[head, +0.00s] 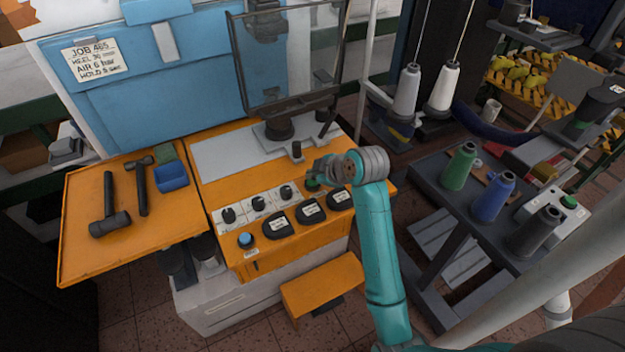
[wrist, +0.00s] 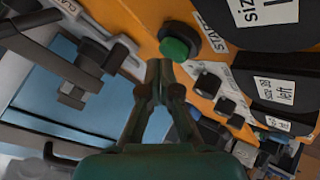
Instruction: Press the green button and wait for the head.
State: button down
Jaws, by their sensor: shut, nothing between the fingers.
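The green button (wrist: 174,48) is a round cap on a dark collar, set in the orange panel next to a white label in the wrist view. In the head view a small part of the green button (head: 313,184) shows just below my gripper (head: 318,170). My gripper (wrist: 161,70) is shut and empty, its fingertips together just below and left of the button in the wrist view. I cannot tell whether they touch it. The head (head: 278,126) is a dark block above the pale plate, behind my gripper in the head view.
Black knobs (head: 257,204), a blue button (head: 246,239) and black labelled pads (head: 277,225) share the panel. A dark-framed clear guard (head: 285,60) stands raised behind. Hammers (head: 108,210) lie on the left orange shelf. A side table (head: 470,220) with thread cones stands right.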

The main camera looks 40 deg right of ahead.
aim_at(314, 182)
jog(key=shift+f, duration=0.5)
dwell(0.7)
jog(key=shift+r, duration=0.95)
jog(key=shift+r, duration=2.5)
jog(key=shift+s, duration=0.1)
